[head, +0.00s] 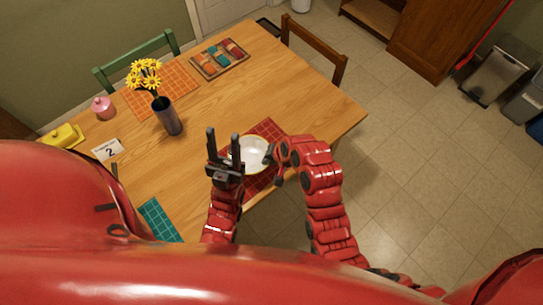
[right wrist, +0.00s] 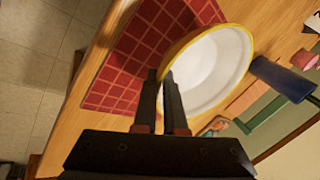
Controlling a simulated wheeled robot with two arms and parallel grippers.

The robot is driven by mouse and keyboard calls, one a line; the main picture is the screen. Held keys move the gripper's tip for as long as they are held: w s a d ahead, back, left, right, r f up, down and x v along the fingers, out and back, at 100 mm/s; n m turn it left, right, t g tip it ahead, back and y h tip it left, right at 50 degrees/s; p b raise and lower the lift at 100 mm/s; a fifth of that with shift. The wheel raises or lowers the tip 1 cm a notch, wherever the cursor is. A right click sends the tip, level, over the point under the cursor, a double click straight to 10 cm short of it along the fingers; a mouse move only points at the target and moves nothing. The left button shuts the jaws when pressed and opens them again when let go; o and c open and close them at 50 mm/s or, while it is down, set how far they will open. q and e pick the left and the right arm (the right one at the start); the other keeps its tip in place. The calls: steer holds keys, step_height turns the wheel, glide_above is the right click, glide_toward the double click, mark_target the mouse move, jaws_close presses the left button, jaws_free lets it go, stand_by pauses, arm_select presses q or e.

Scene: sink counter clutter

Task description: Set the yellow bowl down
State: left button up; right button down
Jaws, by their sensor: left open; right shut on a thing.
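The yellow bowl (head: 253,154) is white inside with a yellow rim. In the head view it is over the red checked placemat (head: 266,130) near the table's front edge. My right gripper (head: 270,153) is shut on the bowl's right rim. In the right wrist view the fingers (right wrist: 160,85) pinch the rim of the bowl (right wrist: 212,70), which is tilted in the picture. I cannot tell whether its base touches the placemat. My left gripper (head: 223,150) is open and empty, with its fingers pointing up at the bowl's left side, partly covering it.
A dark vase (head: 167,117) with yellow flowers stands left of the bowl. A pink jar (head: 103,107), a yellow butter dish (head: 63,136) and a number card (head: 107,149) sit farther left. A teal mat (head: 159,220) lies at the front. The table's right part is clear.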

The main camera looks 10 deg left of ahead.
steer(key=w, duration=0.2)
steer(key=w+b, duration=0.1)
steer(key=shift+w+d+f, duration=0.25)
steer(key=shift+w+f, duration=0.05)
steer(key=shift+w, duration=0.5)
steer(key=shift+f+b, duration=0.7)
steer(key=shift+f, duration=0.95)
steer(key=shift+f, duration=0.1)
steer(key=c, duration=1)
jaws_free()
steer(key=shift+f, duration=0.1)
steer(key=shift+s, duration=0.1)
